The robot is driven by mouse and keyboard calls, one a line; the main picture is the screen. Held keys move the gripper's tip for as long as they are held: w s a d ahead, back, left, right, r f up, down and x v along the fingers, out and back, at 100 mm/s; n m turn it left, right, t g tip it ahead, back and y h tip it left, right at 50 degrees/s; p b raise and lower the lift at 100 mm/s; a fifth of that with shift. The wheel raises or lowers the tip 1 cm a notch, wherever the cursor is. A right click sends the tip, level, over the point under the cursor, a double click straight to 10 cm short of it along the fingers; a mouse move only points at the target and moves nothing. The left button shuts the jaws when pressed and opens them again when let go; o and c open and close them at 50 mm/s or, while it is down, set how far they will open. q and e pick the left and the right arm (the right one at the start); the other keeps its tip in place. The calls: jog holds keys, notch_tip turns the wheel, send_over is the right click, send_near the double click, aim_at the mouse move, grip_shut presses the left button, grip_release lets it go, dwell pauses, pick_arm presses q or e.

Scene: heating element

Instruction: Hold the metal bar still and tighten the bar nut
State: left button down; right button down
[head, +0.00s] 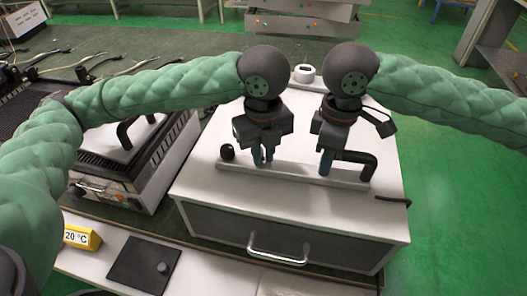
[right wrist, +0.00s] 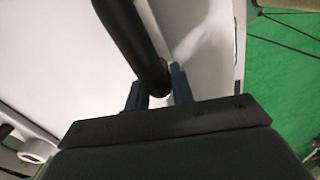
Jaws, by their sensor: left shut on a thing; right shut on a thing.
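A long pale strip (head: 300,174), which looks like the metal bar, lies across the top of the white box. A black bent rod (head: 358,156) is at its right end. My right gripper (head: 326,164) is shut at the rod's near end. In the right wrist view the end of the rod (right wrist: 145,50) sits between its blue fingertips (right wrist: 158,92). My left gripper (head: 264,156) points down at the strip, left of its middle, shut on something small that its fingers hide. I cannot make out the bar nut.
The white box (head: 225,205) has a drawer handle (head: 280,256) in front. A black ball knob (head: 227,151) is left of my left gripper. A heating unit (head: 150,180) stands at left, with a yellow temperature sign (head: 82,237) and a dark plate (head: 145,264) in front.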

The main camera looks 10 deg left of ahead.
aim_at(263, 160)
pick_arm(q)
jog(key=shift+m, duration=0.6)
jog(key=c, duration=1.3)
grip_release()
jog(key=shift+c, duration=0.2)
jog(key=shift+r, duration=0.1)
notch_tip(263, 160, up, 12)
pick_arm(e)
jog(key=c, duration=1.1)
grip_release()
